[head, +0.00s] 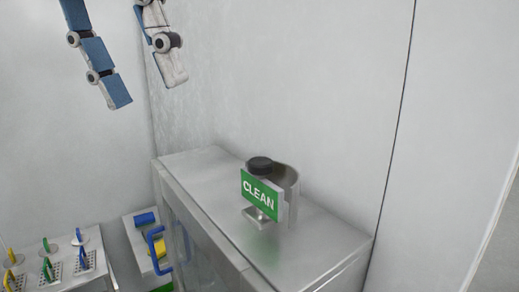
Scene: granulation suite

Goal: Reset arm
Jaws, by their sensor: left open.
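My left gripper (147,91) hangs in from the top left of the head view. Its two jointed fingers, white with blue pads, point down and are spread apart. Nothing is between them, so it is open and empty. The fingers show against the wall, up and left of a steel cabinet (193,168). Their base is cut off by the picture's top edge. My right gripper is not in view.
On the cabinet stand a green CLEAN sign (259,194) and a curved metal holder (288,178) with a black-topped part (260,165). Lower left are perforated plates (53,272) with coloured-handled tools and a blue handle (159,249). Plain walls rise behind.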

